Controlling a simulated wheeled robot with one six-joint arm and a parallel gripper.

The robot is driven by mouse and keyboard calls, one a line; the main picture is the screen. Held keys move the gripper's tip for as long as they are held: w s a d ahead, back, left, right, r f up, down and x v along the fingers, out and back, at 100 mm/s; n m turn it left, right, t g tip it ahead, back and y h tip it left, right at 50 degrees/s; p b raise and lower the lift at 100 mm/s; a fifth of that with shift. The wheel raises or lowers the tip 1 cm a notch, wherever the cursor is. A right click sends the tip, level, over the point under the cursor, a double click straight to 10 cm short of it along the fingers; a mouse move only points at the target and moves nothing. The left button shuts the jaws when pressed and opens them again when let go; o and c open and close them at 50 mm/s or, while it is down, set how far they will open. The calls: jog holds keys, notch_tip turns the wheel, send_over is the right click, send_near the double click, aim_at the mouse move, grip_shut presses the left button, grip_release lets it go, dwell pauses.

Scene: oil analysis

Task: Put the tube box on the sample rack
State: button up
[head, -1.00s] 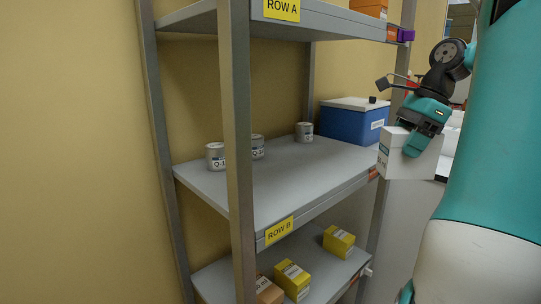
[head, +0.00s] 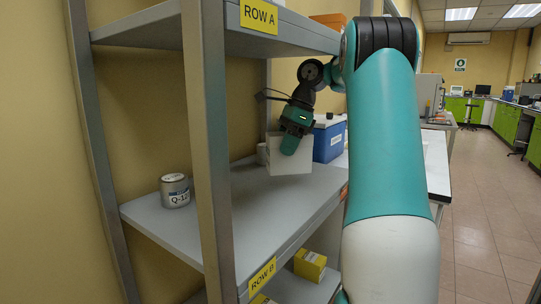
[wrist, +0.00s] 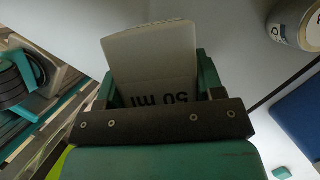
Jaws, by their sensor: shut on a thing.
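The white tube box (head: 297,163) is held by my gripper (head: 290,146), whose teal fingers are closed on it. It appears over the back half of the middle shelf of the grey sample rack (head: 258,213). I cannot tell whether its underside touches the shelf. In the wrist view the tube box (wrist: 150,48) sits between the fingers of my gripper (wrist: 155,88), with "50 ml" upside down on its near face. The pale shelf surface (wrist: 235,45) shows beyond it.
A blue cooler (head: 327,140) stands at the back right. The rack's upright (head: 207,150) and upper shelf frame the space. Yellow boxes (head: 310,266) sit below. Middle-shelf front is clear.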

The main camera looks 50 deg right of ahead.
jog(key=w, duration=0.3)
jog(key=shift+w+a, duration=0.2)
jog(key=shift+w, duration=0.15)
jog(key=f+b, duration=0.3)
jog(key=b, duration=0.1)
jog(key=shift+w+f, duration=0.2)
jog(key=shift+f, duration=0.2)
jog(key=shift+r, duration=0.2)
jog(key=shift+f, duration=0.1)
jog(key=o, duration=1.1)
jog(key=shift+o, duration=0.2)
